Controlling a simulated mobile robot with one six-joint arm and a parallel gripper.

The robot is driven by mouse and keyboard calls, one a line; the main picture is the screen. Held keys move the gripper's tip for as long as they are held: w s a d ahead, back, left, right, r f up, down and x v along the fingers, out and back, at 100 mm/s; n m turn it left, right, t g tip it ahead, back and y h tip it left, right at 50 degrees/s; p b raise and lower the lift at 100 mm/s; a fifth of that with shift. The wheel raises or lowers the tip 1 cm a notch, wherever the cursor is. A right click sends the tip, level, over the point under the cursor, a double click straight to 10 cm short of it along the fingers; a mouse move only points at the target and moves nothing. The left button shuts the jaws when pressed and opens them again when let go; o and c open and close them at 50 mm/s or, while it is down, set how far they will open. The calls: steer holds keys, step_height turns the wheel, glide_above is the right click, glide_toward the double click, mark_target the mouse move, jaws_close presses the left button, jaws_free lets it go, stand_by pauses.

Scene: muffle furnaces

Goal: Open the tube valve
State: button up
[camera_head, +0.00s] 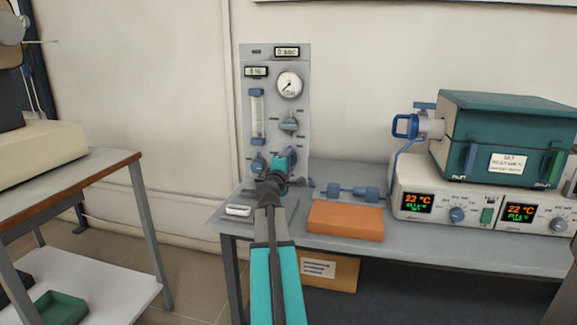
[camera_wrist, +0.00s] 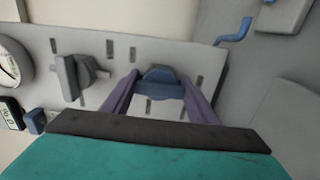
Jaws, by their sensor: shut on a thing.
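The grey control panel (camera_head: 275,75) stands upright against the wall at the back of the bench. It carries a round gauge (camera_head: 289,84), a grey selector knob (camera_head: 289,122) and a lower-left blue knob (camera_head: 258,162). My gripper (camera_head: 284,157) reaches the panel's lower right and mostly hides the knob there. In the wrist view the purple fingers of my gripper (camera_wrist: 158,95) are on both sides of this blue knob (camera_wrist: 160,82), shut on it. The grey selector knob (camera_wrist: 80,77) is beside it. I cannot tell from the labels which knob is the tube valve.
An orange block (camera_head: 345,221) and a blue-ended fitting (camera_head: 353,192) lie on the bench to the right. A teal furnace (camera_head: 515,135) sits on control boxes further right. A white object (camera_head: 238,210) lies left of my arm. Another table (camera_head: 75,185) stands at the left.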

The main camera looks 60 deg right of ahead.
steer(key=shift+s, duration=0.1)
steer(key=o, duration=1)
steer(key=shift+d, duration=0.1)
steer(key=shift+o, duration=0.2)
steer(key=shift+a, duration=0.2)
steer(key=shift+s+a, duration=0.1)
steer(key=shift+a, duration=0.25)
steer(key=b+v, duration=0.3)
steer(key=v, duration=0.7)
steer(key=b, duration=0.2)
steer(key=shift+s+a+b, duration=0.15)
steer(key=shift+a+b, duration=0.25)
